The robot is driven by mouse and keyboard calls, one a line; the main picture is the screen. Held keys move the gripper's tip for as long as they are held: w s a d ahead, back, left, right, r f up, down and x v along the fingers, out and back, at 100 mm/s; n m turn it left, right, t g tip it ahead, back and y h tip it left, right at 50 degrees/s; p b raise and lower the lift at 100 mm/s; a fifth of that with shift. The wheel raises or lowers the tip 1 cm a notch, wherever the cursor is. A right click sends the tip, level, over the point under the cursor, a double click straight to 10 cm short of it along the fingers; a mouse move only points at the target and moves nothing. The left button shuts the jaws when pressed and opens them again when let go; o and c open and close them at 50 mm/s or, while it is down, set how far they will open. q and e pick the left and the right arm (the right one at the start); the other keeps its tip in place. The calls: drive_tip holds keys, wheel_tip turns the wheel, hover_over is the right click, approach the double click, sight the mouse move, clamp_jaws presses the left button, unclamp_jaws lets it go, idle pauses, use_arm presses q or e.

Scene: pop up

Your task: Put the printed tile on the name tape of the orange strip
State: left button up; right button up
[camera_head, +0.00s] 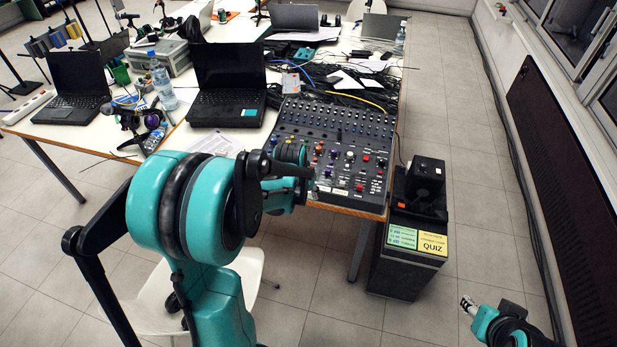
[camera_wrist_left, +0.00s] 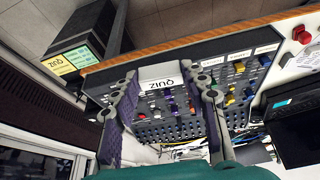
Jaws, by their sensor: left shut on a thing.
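In the head view my left gripper (camera_head: 300,185) is at the front left of the mixing desk (camera_head: 343,130), largely behind my arm. The wrist view shows the desk's knobs behind and below the tile, with white name tapes (camera_wrist_left: 238,55) along the edge. Orange knobs (camera_head: 319,149) show left of centre on the desk. I cannot tell which tape belongs to them. My right gripper (camera_head: 467,304) is low at the right, away from the table.
A black case (camera_head: 408,262) with a QUIZ poster (camera_head: 432,243) stands right of the table, with a black device (camera_head: 424,180) on top. Laptops (camera_head: 225,90) and a bottle (camera_head: 161,85) stand to the left. Cables lie behind the desk. A white chair (camera_head: 160,300) is in front.

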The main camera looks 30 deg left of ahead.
use_arm(q)
drive_tip(key=w+a, duration=0.1)
drive_tip(key=a, duration=0.6)
drive_tip(key=shift+n, duration=0.4)
drive_tip(key=w+f, duration=0.2)
drive_tip(key=w, duration=0.1)
drive_tip(key=w+f+b, duration=0.1)
drive_tip(key=w+f, duration=0.1)
drive_tip(key=w, duration=0.2)
drive_tip(key=w+f+b, duration=0.1)
drive_tip(key=w+f, duration=0.1)
drive_tip(key=w, duration=0.2)
drive_tip(key=shift+f, duration=0.3)
wheel_tip(320, 180, down, 4)
drive_tip(key=shift+w+f+b, duration=0.1)
drive_tip(key=shift+b, duration=0.9)
use_arm(e)
drive_tip(key=f, duration=0.3)
drive_tip(key=shift+w+f, duration=0.1)
drive_tip(key=shift+w, duration=0.1)
use_arm(q)
drive_tip(key=o, duration=0.4)
drive_tip(key=shift+f, duration=0.1)
drive_tip(key=o, duration=0.4)
use_arm(e)
drive_tip(key=shift+f, duration=0.2)
